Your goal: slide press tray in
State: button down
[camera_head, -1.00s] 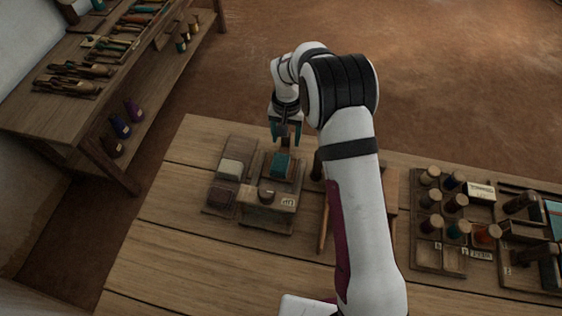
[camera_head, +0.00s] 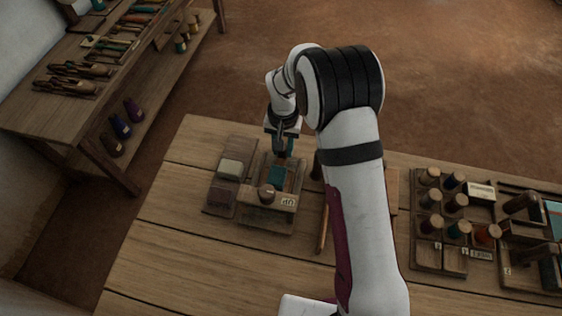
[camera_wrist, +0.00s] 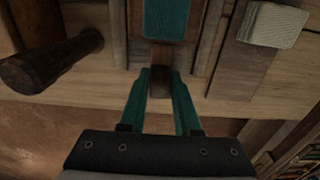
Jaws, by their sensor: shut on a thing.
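The press tray (camera_head: 293,179) is a dark wooden slide carrying a teal cloth pad (camera_head: 277,175). It lies in the wooden press (camera_head: 255,217), whose cross block has a round knob (camera_head: 266,191) and a pale label (camera_head: 288,202). The near end of the pad is close to this block; whether it reaches under cannot be told. My gripper (camera_head: 284,152) is at the tray's far end, pointing down. In the wrist view its teal fingers (camera_wrist: 161,75) are shut around a small brown handle (camera_wrist: 159,55), just behind the pad (camera_wrist: 166,18).
A flat wooden holder with a pale block (camera_head: 231,168) lies close left of the press. A dark turned wooden piece (camera_wrist: 50,62) stands close on the other side. A rack of spools (camera_head: 441,215) is at right. The table's left front is clear.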

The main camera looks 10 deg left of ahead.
aim_at(276, 179)
jog(key=shift+s, duration=3.85)
jog(key=c, duration=1.1)
grip_release()
jog(key=shift+s, duration=0.25)
jog(key=o, duration=0.5)
notch_tip(276, 179, up, 6)
jog(key=shift+r, duration=0.25)
